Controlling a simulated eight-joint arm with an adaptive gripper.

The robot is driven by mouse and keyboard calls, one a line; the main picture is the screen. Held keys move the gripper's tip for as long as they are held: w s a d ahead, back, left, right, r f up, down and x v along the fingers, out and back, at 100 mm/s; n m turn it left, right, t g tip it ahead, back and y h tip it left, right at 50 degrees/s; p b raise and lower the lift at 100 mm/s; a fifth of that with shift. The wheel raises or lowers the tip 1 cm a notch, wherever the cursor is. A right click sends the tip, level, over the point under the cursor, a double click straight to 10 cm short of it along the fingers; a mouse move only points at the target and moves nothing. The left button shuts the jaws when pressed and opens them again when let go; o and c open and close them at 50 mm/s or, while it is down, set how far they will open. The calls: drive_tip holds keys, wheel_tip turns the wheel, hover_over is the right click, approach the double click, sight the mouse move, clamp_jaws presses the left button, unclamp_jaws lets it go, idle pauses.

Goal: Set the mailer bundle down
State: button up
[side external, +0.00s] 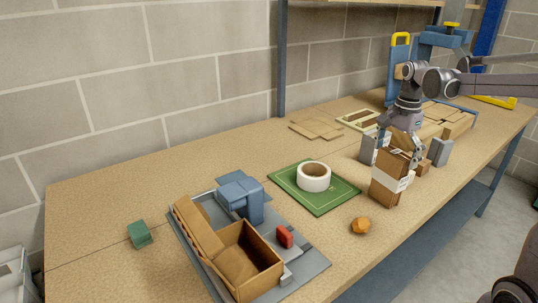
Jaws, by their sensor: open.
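The mailer bundle (387,187) is a brown upright block with a white band around it. It stands on the wooden table near the front edge, right of the green mat. My gripper (408,150) is at the top of the bundle, pointing down, with its fingers open around or just behind the upper part. The fingers partly overlap the bundle, so I cannot tell whether they touch it. The bundle's base appears to rest on the tabletop.
A green mat (329,205) carries a white tape roll (313,177). An orange lump (361,226) lies near the front edge. A grey board (316,262) with an open brown box (277,259) is front left. A grey block (440,152) stands right of my gripper. The back left tabletop is clear.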

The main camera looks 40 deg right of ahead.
drive_tip(key=r, duration=1)
drive_tip(key=shift+s+a+r, duration=0.1)
drive_tip(key=shift+a+r, duration=0.15)
drive_tip(key=shift+a, duration=0.2)
drive_tip(key=s+a+f+n+t, duration=0.3)
drive_tip(key=a+f+n, duration=0.3)
drive_tip(key=a+n, duration=0.3)
drive_tip(key=s+a+f+n+t, duration=0.4)
drive_tip(key=a+f+n, duration=0.3)
drive_tip(key=a+n, duration=0.3)
drive_tip(key=shift+s+a, duration=0.25)
drive_tip(key=shift+a, duration=0.3)
drive_tip(key=shift+d, duration=0.1)
